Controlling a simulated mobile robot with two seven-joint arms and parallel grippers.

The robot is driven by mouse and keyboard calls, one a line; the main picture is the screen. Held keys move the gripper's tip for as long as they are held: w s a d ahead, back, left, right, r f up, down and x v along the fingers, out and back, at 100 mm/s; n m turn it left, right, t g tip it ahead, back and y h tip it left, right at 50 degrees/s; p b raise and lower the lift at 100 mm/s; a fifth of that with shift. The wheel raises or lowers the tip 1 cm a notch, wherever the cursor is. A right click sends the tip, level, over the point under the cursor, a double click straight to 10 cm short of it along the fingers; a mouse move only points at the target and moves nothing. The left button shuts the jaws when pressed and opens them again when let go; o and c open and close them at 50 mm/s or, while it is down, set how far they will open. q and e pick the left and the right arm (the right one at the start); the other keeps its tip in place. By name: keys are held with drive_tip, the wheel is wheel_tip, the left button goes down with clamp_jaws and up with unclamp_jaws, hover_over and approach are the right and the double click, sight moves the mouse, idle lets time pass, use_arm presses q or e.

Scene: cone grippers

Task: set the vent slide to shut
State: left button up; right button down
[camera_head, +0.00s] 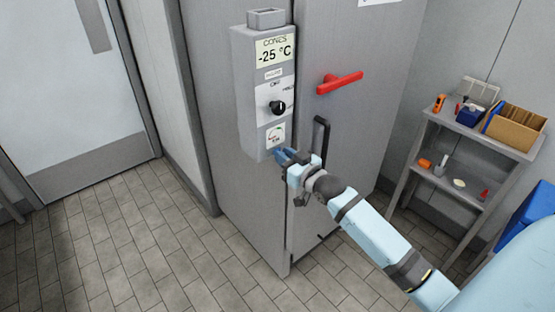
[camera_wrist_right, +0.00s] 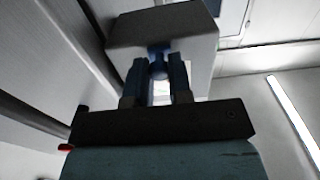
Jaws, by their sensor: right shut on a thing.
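The grey control box (camera_head: 263,95) is mounted on the front of a tall grey cabinet. It carries a -25 °C display, a black knob and a small dial sticker. My right gripper (camera_head: 287,156) is at the bottom of this box. In the right wrist view, the gripper's blue fingers (camera_wrist_right: 158,75) are shut on a small blue knob (camera_wrist_right: 158,66) at the box's underside (camera_wrist_right: 160,35). I take this knob to be the vent slide. The fingers partly hide it, and its setting cannot be read. My left gripper is not in view.
A red handle (camera_head: 340,82) and a black vertical handle (camera_head: 319,140) stick out from the cabinet (camera_head: 345,40) close to my right arm. A grey shelf (camera_head: 450,185) with a cardboard box (camera_head: 516,125) and small items stands at the right. The tiled floor at left is clear.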

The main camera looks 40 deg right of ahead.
drive_tip(key=shift+d, duration=0.45)
drive_tip(key=c, duration=1)
unclamp_jaws()
drive_tip(key=shift+a, duration=0.1)
drive_tip(key=shift+c, duration=0.2)
drive_tip(key=s+d, duration=0.1)
drive_tip(key=s, duration=1.2)
drive_tip(key=shift+s+b, duration=0.3)
drive_tip(key=shift+s, duration=0.1)
